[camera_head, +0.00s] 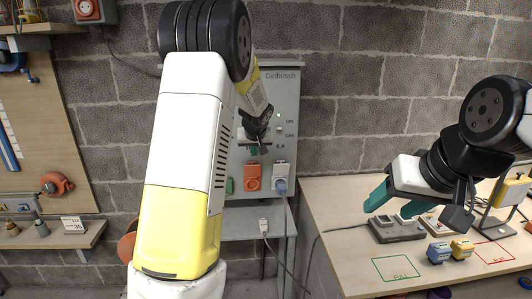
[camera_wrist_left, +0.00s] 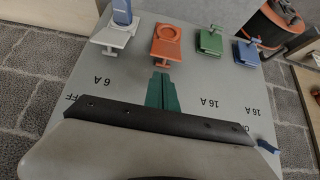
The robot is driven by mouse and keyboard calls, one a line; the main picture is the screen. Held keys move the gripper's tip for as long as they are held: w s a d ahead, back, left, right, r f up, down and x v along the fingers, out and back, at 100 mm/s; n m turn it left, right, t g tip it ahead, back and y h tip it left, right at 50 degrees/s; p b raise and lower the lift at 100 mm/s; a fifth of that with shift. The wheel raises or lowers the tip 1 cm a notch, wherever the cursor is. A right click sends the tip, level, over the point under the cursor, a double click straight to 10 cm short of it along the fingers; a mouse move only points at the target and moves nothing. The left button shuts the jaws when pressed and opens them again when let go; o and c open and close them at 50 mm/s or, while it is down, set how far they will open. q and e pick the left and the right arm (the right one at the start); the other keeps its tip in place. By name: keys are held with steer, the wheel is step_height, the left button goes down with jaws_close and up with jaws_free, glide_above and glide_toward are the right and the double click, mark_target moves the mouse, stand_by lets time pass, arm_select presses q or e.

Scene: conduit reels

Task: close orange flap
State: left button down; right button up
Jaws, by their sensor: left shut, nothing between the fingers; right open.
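The orange socket (camera_head: 252,178) sits in the lower row of the grey panel (camera_head: 287,95). It also shows in the left wrist view (camera_wrist_left: 167,40), upside down, with its round ring exposed. Its orange flap (camera_wrist_left: 163,63) seems to stand open at the edge nearer my fingers. My left gripper (camera_head: 254,149) is just above the socket in the head view. Its green fingers (camera_wrist_left: 163,91) are together and empty, pointing at the flap; I cannot tell whether they touch it. My right gripper (camera_head: 395,207) is open and empty over the workbench.
A grey socket (camera_head: 280,175) holding a blue plug and cable is right of the orange one. Green (camera_wrist_left: 210,40) and blue (camera_wrist_left: 247,52) sockets are on its other side. The workbench (camera_head: 335,210) carries grey devices and small blocks.

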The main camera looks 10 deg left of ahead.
mark_target(254, 163)
arm_select(q)
steer(key=x, duration=0.7)
steer(key=shift+w+a+f, duration=0.1)
steer(key=shift+w+f, duration=0.05)
steer(key=shift+w, duration=0.05)
steer(key=shift+s, duration=0.15)
